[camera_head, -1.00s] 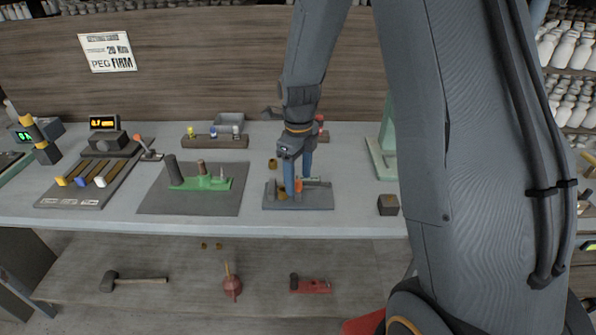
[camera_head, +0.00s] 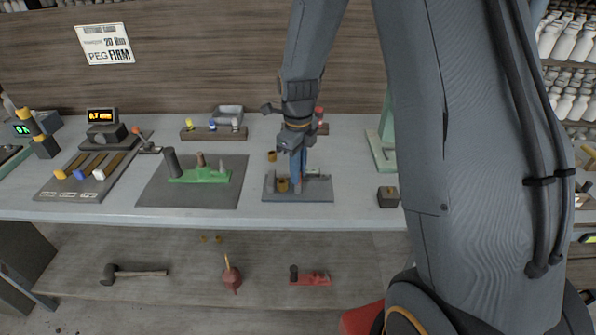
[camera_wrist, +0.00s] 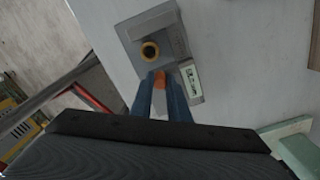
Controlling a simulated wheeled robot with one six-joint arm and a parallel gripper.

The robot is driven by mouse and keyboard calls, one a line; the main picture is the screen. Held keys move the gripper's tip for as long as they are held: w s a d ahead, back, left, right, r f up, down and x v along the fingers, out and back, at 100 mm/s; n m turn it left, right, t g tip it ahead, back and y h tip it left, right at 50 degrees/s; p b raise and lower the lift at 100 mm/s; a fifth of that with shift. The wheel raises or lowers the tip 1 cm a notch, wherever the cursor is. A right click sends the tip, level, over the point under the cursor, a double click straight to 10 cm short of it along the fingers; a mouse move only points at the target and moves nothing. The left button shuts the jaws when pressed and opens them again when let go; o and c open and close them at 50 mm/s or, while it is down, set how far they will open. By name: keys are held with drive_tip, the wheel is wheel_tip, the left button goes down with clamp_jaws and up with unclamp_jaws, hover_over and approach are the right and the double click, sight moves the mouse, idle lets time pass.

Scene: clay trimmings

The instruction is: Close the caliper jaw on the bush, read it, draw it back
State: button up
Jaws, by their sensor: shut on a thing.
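The caliper's grey base (camera_head: 315,197) lies on the bench in the head view; its plate also shows in the wrist view (camera_wrist: 174,40). The brass bush (camera_head: 283,185) stands at its left part, and in the wrist view it is a ring (camera_wrist: 150,51) with a dark bore. My gripper (camera_head: 297,178) points down, right beside the bush. In the wrist view its blue fingers (camera_wrist: 160,80) are shut on an orange piece (camera_wrist: 161,79), which I take as the jaw's grip. A gap shows between it and the bush. The caliper's small display (camera_wrist: 191,81) is too small to read.
A dark mat (camera_head: 222,197) with a green fixture (camera_head: 200,176) lies to the left. A small dark block (camera_head: 388,197) and a green stand (camera_head: 378,158) are to the right. A loose brass ring (camera_head: 272,156) lies behind the caliper.

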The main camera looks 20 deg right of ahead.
drive_tip(key=shift+w+a, duration=0.25)
drive_tip(key=shift+a, duration=0.45)
drive_tip(key=shift+w+a, duration=0.25)
drive_tip(key=shift+a, duration=0.4)
idle(1.1)
drive_tip(key=o, duration=1.4)
wheel_tip(320, 180, up, 8)
drive_tip(key=p, duration=0.6)
